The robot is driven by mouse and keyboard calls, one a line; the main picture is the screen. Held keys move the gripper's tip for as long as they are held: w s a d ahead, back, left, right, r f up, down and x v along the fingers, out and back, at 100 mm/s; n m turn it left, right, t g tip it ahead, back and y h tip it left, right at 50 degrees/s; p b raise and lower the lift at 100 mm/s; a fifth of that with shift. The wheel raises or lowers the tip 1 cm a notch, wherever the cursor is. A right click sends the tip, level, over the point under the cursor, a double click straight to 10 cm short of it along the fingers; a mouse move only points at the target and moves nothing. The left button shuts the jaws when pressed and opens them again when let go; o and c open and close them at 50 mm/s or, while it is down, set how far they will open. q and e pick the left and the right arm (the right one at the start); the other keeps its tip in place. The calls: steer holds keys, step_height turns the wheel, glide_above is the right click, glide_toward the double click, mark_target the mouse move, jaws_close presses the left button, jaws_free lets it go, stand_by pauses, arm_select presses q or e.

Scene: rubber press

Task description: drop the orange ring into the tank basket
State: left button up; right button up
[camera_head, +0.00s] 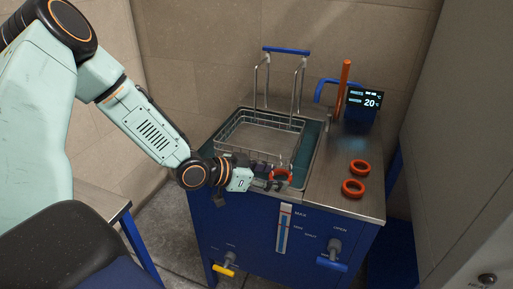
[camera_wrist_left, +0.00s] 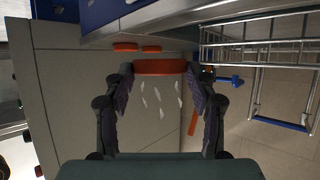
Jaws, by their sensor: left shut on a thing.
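My left gripper (camera_head: 272,180) is shut on an orange ring (camera_head: 281,174), which shows between its two fingertips in the left wrist view (camera_wrist_left: 160,67). It holds the ring at the front edge of the tank, in front of the wire tank basket (camera_head: 275,115). The basket sits in the tank and has two tall uprights with a blue handle bar on top. Its wire side shows at the upper right of the left wrist view (camera_wrist_left: 262,45). The gripper partly hides the near tank rim. My right gripper is not in view.
Two more orange rings (camera_head: 359,167) (camera_head: 353,188) lie on the steel top (camera_head: 335,200) right of the tank. Behind them stand an orange rod (camera_head: 343,85) and a dark display (camera_head: 367,101) reading 20. The tall basket uprights rise at the back.

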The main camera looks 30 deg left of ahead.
arm_select(q)
steer(key=shift+n+t+y, duration=0.3)
steer(key=shift+n+y, duration=0.3)
steer(key=w+a, duration=0.1)
steer(key=w+a+r, duration=0.1)
steer(key=w+a, duration=0.1)
steer(key=w+a+r+n+t+y+b, duration=0.1)
steer(key=w+a+r+n+y+b, duration=0.2)
steer(key=w+a+r+n+y, duration=0.45)
steer(key=a+f+b, duration=0.1)
steer(key=f, duration=0.1)
steer(key=a+f+m+h+b, duration=0.1)
steer(key=f+b, duration=0.1)
steer(key=f, duration=0.1)
steer(key=a+f+m+b, duration=0.1)
steer(key=f, duration=0.2)
steer(key=shift+w+a+f+h+b, duration=0.1)
steer(key=shift+a+f+h+b, duration=0.15)
steer(key=shift+h+b, duration=0.1)
steer(key=shift+w+f, duration=0.1)
steer(key=shift+d, duration=0.15)
steer(key=shift+f+b, duration=0.3)
steer(key=shift+f, duration=0.2)
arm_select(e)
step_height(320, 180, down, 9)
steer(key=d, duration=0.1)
